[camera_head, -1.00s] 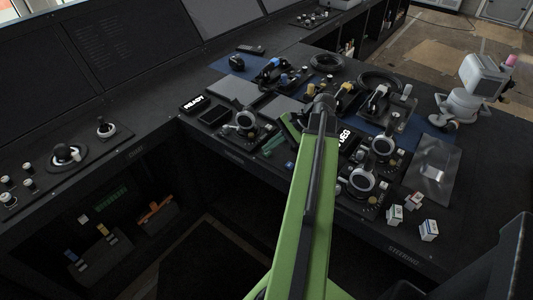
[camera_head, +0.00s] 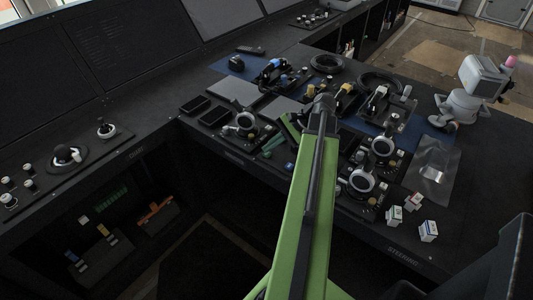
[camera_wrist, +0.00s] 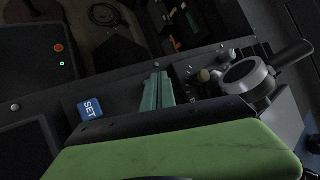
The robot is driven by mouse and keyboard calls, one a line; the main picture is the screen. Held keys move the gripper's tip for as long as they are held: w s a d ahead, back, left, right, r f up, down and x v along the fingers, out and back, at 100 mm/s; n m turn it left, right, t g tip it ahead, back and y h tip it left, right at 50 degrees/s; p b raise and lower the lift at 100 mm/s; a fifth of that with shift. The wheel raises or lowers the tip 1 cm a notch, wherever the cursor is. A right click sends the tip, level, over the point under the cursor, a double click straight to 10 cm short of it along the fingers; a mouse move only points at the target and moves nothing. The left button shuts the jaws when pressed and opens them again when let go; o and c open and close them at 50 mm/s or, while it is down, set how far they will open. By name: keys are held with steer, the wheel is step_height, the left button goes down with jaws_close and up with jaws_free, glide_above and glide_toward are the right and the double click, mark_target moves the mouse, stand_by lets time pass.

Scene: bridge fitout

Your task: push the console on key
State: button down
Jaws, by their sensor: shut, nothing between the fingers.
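No key with a readable "on" label shows, so I cannot tell which one is the console on key. A blue key marked SET (camera_wrist: 90,108) is in the left part of the wrist view, just beyond the dark edge of my gripper. A red round button (camera_wrist: 58,47) and a small lit green lamp (camera_wrist: 62,63) are on a dark panel at upper left there. My gripper (camera_head: 291,127) is shut and empty over the middle of the console, partly hidden by my green arm. Its green side also fills the bottom of the wrist view (camera_wrist: 170,150).
A lever with a silver ring (camera_wrist: 247,76) stands close at right in the wrist view. A teal piece (camera_wrist: 157,92) lies between it and SET. Levers, such as one with a ring (camera_head: 362,180), and small white boxes (camera_head: 428,231) are at right. A dark display (camera_head: 194,105) is at left.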

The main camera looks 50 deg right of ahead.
mark_target(270, 153)
step_height(270, 153, up, 6)
steer(key=p, duration=0.5)
steer(key=shift+p, duration=0.35)
steer(key=shift+f, duration=0.1)
steer(key=w+a+n+g+y, duration=0.15)
steer(key=w+a, duration=0.25)
steer(key=a, duration=0.4)
steer(key=w+a+f+n+g, duration=0.1)
steer(key=w+a+n, duration=0.1)
steer(key=w+a, duration=0.35)
steer(key=w+a+n+g, duration=0.2)
steer(key=w+a, duration=0.1)
steer(key=a, duration=0.6)
steer(key=a+f+n+g+h, duration=0.1)
steer(key=a+f+n+h, duration=0.25)
steer(key=a, duration=0.75)
steer(key=a+f+n+g+h, duration=0.2)
steer(key=a+n, duration=0.3)
steer(key=a, duration=0.5)
steer(key=d+n+h, duration=0.1)
steer(key=d+n, duration=0.1)
steer(key=d+n+t+h, duration=0.1)
steer(key=d, duration=0.1)
steer(key=shift+w+f+n+h, duration=0.2)
steer(key=shift+f+n+h, duration=0.1)
steer(key=shift+n, duration=0.1)
